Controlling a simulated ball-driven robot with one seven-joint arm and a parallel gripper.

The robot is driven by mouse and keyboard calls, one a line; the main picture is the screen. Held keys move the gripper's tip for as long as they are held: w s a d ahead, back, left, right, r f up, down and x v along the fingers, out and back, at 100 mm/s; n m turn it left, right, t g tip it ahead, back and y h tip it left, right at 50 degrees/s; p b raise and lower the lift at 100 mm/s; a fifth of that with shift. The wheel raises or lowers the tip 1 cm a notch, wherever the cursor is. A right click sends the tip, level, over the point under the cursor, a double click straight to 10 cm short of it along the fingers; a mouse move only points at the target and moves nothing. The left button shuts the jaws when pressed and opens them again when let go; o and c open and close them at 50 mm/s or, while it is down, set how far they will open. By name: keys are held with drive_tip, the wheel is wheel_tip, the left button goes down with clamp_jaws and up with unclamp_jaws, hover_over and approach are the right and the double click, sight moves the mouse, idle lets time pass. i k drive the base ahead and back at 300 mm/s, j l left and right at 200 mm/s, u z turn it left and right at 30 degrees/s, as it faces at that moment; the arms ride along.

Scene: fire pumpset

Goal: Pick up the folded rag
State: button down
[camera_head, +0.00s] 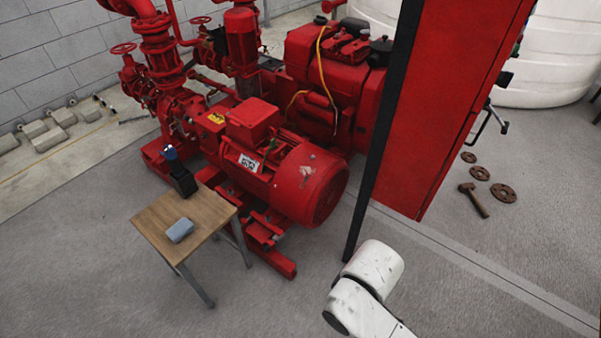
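A small grey-blue block-shaped bundle (180,230), which looks like the folded rag, lies on the small wooden table (158,212) at the lower left. It sits near the middle of the tabletop, with bare wood around it. My white arm shows at the bottom right of centre, well to the right of the table and apart from it. My gripper is not in view.
A dark object with a blue top (182,180) stands at the table's back edge. The red motor (310,185) and its pumpset are close behind and right. A red cabinet (445,100) on a black post stands near my arm. Floor (110,285) in front is clear.

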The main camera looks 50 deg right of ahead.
sight(183, 227)
drive_tip(key=i+j, duration=0.25)
drive_tip(key=i, duration=0.2)
drive_tip(key=i+j, duration=0.2)
drive_tip(key=i, duration=0.25)
drive_tip(key=i+j, duration=0.25)
drive_tip(key=i, duration=0.2)
drive_tip(key=i+j, duration=0.25)
drive_tip(key=i, duration=0.2)
